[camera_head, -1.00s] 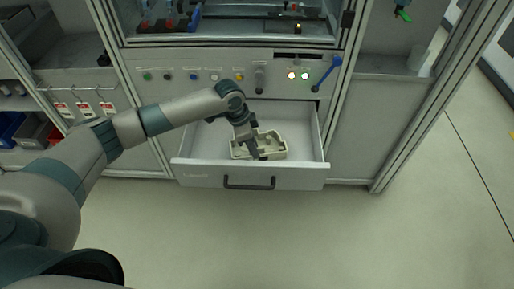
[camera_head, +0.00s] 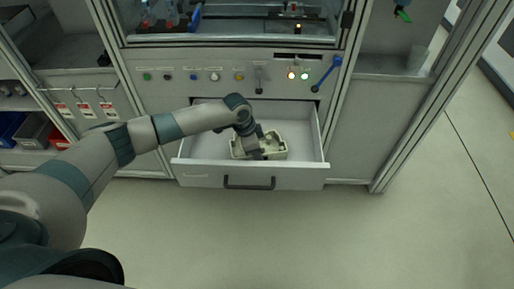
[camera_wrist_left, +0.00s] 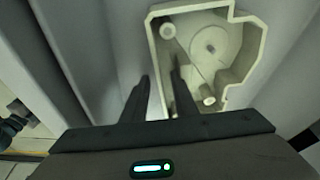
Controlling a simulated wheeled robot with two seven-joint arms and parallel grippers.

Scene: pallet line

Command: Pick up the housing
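The housing (camera_head: 277,147) is a pale beige, open-topped casting lying in the pulled-out drawer. In the left wrist view the housing (camera_wrist_left: 235,52) shows its hollow inside with round bosses. My left gripper (camera_head: 258,152) reaches down into the drawer at the housing and hides part of it. In the left wrist view my left gripper (camera_wrist_left: 160,72) has its two dark fingers apart, one outside and one inside the housing's near-left wall. Whether a finger touches the wall, I cannot tell. My right gripper is not in view.
The grey drawer (camera_head: 203,176) has a dark handle (camera_head: 249,183) on its front and walls around the housing. A panel with buttons and a blue lever (camera_head: 327,74) is above it. Shelves with bins (camera_head: 34,130) are at the left. The floor in front is clear.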

